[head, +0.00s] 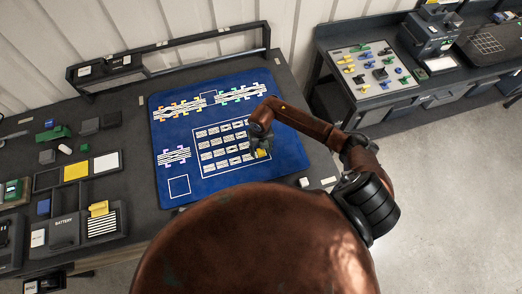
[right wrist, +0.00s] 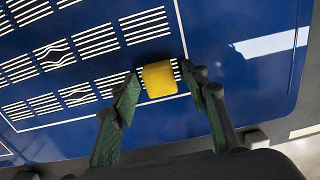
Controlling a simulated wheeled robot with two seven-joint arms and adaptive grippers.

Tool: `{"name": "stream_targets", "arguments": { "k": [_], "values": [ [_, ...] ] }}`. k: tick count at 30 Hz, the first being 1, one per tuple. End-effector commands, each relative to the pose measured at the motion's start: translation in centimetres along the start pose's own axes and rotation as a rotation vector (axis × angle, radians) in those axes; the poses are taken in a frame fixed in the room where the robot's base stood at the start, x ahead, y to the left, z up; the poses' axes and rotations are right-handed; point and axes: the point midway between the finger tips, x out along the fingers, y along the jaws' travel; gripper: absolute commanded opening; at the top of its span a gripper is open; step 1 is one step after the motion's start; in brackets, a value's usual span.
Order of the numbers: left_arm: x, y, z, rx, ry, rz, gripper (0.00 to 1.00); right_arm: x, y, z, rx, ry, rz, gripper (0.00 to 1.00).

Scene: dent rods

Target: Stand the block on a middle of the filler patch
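A yellow block (head: 261,153) is at the right edge of the striped grid on the blue mat (head: 205,180). In the right wrist view the block (right wrist: 158,80) lies over a striped cell, between my right gripper's green fingertips (right wrist: 160,76). A narrow gap seems to show on each side. My right gripper (head: 259,145) is open around the block, and in the head view it partly hides it. A yellow patch (head: 75,171) lies between a dark and a white one on the left; I cannot tell which is the filler patch. My left gripper is not in view.
Another yellow block (head: 98,208) sits by a striped pad (head: 102,224) at the left. A green item (head: 53,133) and several dark blocks lie behind the patches. A black rail (head: 170,52) runs along the table's back. A second bench (head: 420,70) stands at the right.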

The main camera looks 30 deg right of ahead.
Motion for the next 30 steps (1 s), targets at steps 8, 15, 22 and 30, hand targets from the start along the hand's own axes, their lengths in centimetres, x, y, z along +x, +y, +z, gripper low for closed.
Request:
{"name": "stream_targets", "arguments": {
  "k": [8,15,22,30],
  "values": [
    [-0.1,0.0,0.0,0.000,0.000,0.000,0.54,-0.1,0.0,0.0,0.000,0.000,0.001,0.43],
    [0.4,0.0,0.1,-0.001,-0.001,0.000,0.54,-2.7,0.0,0.2,-0.002,-0.005,0.000,0.43],
    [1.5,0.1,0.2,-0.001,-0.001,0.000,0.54,-7.7,0.0,0.1,-0.003,-0.005,-0.001,0.43],
    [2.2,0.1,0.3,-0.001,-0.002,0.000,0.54,-11.6,0.0,0.1,0.000,-0.002,0.001,0.43]
  ]
}}
